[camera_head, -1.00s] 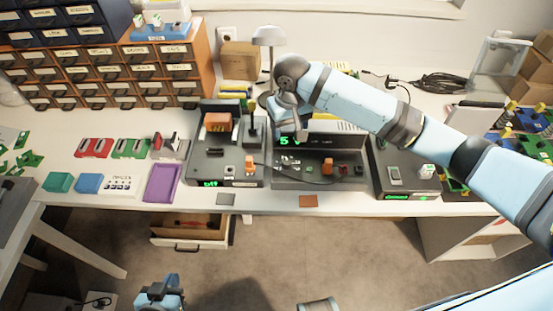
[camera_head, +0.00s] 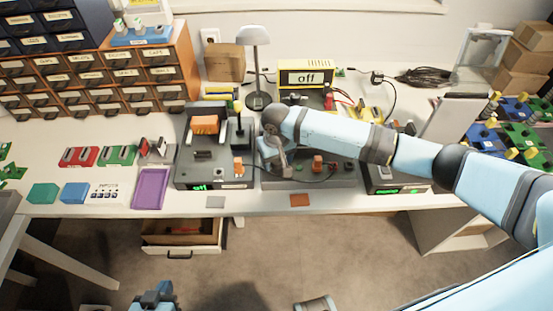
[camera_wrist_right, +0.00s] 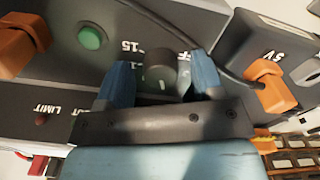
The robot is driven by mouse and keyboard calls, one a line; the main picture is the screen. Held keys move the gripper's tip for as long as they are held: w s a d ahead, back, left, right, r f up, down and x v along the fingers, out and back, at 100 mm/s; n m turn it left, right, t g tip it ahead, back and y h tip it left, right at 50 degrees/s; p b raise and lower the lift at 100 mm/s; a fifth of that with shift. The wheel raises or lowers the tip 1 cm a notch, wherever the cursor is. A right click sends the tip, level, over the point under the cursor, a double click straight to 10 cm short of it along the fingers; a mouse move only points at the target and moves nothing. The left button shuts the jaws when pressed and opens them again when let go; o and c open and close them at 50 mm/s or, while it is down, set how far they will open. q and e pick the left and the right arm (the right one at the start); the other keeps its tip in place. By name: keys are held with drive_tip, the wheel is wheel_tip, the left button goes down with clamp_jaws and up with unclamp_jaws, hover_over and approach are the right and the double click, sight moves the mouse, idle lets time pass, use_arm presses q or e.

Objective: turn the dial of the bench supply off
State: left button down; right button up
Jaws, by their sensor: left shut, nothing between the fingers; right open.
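The bench supply (camera_head: 345,180) is the dark box in the middle of the bench, partly behind my right arm. Its dial (camera_wrist_right: 160,70) is a dark round knob with a small white mark, seen in the right wrist view beside a "15" label and partly hidden lettering. My right gripper (camera_wrist_right: 162,84) is open, with one blue finger on each side of the dial; I cannot tell whether they touch it. In the head view my right gripper (camera_head: 284,168) is over the supply's front. My left gripper (camera_head: 156,298) is shut and empty at the bottom edge, away from the bench.
A green button (camera_wrist_right: 92,37), a cable and orange plugs (camera_wrist_right: 270,90) are close to the right gripper. Dark units (camera_head: 212,165) flank the supply. A lamp (camera_head: 255,40) stands at the back. An open drawer (camera_head: 180,236) hangs below.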

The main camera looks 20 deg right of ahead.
drive_tip(key=c, duration=0.9)
